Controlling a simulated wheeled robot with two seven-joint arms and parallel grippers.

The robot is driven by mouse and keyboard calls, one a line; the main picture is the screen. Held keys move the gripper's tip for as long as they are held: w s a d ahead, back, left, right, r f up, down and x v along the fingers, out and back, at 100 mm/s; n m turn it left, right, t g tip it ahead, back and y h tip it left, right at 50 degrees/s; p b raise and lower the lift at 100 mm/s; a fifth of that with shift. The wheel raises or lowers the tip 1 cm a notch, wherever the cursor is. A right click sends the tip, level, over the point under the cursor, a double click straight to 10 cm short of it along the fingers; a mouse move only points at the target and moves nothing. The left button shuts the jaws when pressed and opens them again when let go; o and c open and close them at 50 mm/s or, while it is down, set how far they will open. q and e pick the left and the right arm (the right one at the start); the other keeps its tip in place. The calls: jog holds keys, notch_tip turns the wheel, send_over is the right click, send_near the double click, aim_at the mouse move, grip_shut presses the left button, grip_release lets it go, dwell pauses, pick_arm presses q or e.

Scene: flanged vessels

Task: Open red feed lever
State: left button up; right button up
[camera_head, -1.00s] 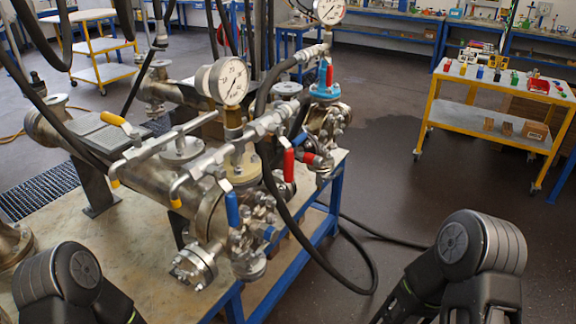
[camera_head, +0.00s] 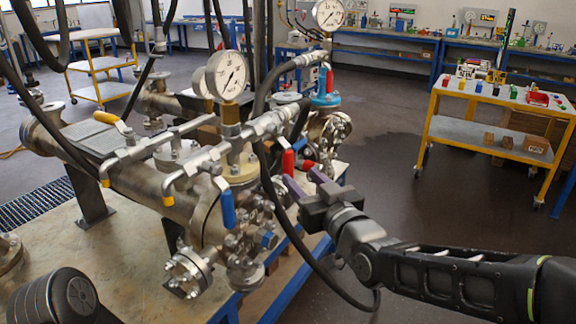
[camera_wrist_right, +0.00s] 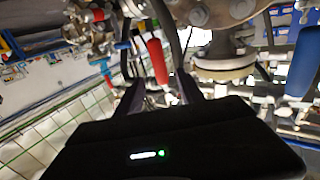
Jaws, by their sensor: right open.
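A red-sleeved lever handle (camera_head: 288,162) hangs upright on the pipework, right of the large pressure gauge. Its red handle also shows in the right wrist view (camera_wrist_right: 157,60), ahead of my fingers and lined up with the gap between them. My right gripper (camera_head: 308,183) is open just to the right of and below this handle, its purple-grey fingers pointing at it. The fingers also show in the right wrist view (camera_wrist_right: 158,88). Contact with the handle cannot be made out. My left gripper is not in view; only a left arm link shows at the lower left.
A blue lever handle (camera_head: 228,208) hangs to the left, with yellow-tipped handles (camera_head: 106,118) beyond. A second red handle (camera_head: 307,166) sits close behind the first. A black hose (camera_head: 285,215) loops down beside the gripper. A yellow cart (camera_head: 430,120) stands at right; floor between is clear.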

aim_at(290, 167)
jog(key=shift+p+x, duration=0.75)
jog(key=shift+x, duration=3.15)
jog(key=shift+f, duration=0.1)
jog(key=shift+c, duration=0.3)
grip_shut()
